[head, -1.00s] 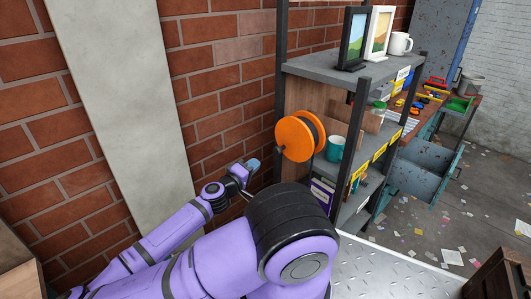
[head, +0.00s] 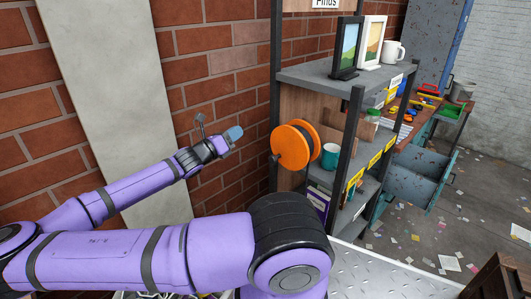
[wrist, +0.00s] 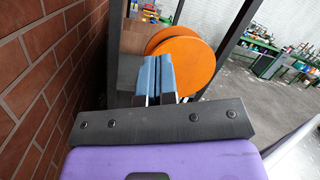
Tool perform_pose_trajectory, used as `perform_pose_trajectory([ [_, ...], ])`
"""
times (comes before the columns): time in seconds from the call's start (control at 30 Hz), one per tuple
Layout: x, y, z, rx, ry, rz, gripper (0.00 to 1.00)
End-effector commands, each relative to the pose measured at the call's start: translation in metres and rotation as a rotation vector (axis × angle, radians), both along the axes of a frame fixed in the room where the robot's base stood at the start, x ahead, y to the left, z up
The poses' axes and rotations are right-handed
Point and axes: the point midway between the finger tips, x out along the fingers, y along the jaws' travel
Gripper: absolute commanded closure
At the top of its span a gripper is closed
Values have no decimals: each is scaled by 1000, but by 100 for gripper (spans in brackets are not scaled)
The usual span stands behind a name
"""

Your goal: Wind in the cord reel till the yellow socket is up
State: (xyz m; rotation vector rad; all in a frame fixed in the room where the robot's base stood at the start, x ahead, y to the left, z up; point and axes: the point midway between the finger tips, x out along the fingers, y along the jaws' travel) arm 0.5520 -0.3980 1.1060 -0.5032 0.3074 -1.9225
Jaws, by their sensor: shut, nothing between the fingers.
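The orange cord reel (head: 291,147) is mounted at the left end of the shelf unit, with a dark band between its two orange discs. It also shows in the wrist view (wrist: 190,62), just beyond my fingers. My gripper (head: 234,133) has blue fingertips and is left of the reel, in front of the brick wall, apart from it in the head view. In the wrist view my gripper (wrist: 155,75) has its two blue fingers together with nothing held.
The shelf unit (head: 330,74) holds two picture frames (head: 346,48), a white mug (head: 394,51) and a teal mug (head: 329,157). Its dark post (head: 277,60) stands close to the reel. The brick wall (head: 226,60) runs along the left. Paper scraps litter the floor at right.

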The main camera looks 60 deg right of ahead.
Motion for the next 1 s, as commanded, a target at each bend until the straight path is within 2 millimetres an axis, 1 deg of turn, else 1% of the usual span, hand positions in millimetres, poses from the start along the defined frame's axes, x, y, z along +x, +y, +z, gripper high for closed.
perform_pose_trajectory([
  [0.03,-3,-1,5,-48,-182,-3,100],
  [0.23,-20,-2,14,-293,-922,-53,100],
  [0.43,-28,-4,11,-594,-1630,-171,100],
  [0.6,-25,-6,5,-900,-2178,-332,100],
  [0.7,-18,-8,2,-1078,-2429,-442,100],
  [0.8,-12,-10,0,-1226,-2604,-541,100],
  [0.9,-7,-11,-1,-1322,-2703,-608,100],
  [1.0,-5,-12,-2,-1367,-2746,-641,100],
])
